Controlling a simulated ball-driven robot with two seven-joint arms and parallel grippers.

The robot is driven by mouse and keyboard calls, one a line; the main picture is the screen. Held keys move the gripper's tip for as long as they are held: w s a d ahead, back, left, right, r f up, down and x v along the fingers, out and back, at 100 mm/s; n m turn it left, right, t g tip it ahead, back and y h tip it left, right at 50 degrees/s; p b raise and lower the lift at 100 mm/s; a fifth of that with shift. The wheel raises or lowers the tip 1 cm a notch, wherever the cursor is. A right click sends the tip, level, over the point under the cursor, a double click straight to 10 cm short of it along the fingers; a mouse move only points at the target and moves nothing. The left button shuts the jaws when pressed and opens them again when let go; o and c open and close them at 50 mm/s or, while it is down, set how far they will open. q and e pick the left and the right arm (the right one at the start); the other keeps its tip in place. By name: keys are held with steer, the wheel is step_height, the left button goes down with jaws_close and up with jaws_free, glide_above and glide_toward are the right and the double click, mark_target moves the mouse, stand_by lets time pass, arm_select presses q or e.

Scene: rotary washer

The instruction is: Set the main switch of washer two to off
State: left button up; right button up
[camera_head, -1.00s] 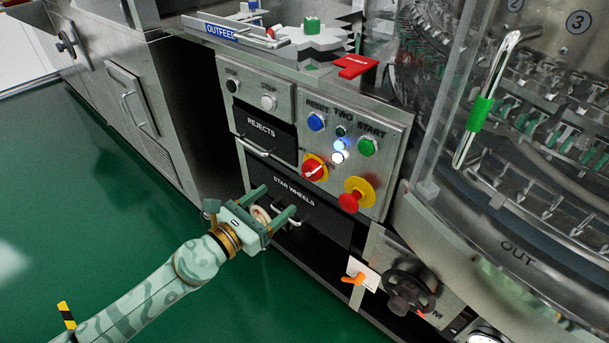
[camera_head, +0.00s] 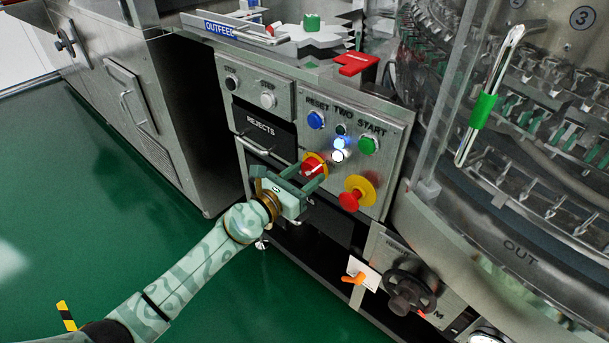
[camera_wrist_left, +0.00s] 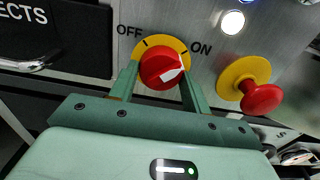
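The main switch is a red knob (camera_wrist_left: 160,68) with a white mark on a yellow disc. In the left wrist view it sits between the printed OFF and ON labels, and the white mark lies towards the ON side. In the head view the red knob (camera_head: 312,167) is partly covered by my gripper, on the panel marked TWO (camera_head: 393,134). My left gripper (camera_head: 311,178) is open, its fingers (camera_wrist_left: 160,84) on either side of the knob with a narrow gap; contact is not clear. My right gripper is out of view.
A red emergency button (camera_head: 349,200) on a yellow disc is close at the lower right. Blue reset (camera_head: 316,120) and green start (camera_head: 368,146) buttons and lit lamps are above. The REJECTS drawer handle (camera_head: 262,150) is to the left. A black handwheel (camera_head: 408,287) is lower right.

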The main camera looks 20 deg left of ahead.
arm_select(q)
steer(key=shift+c, duration=0.7)
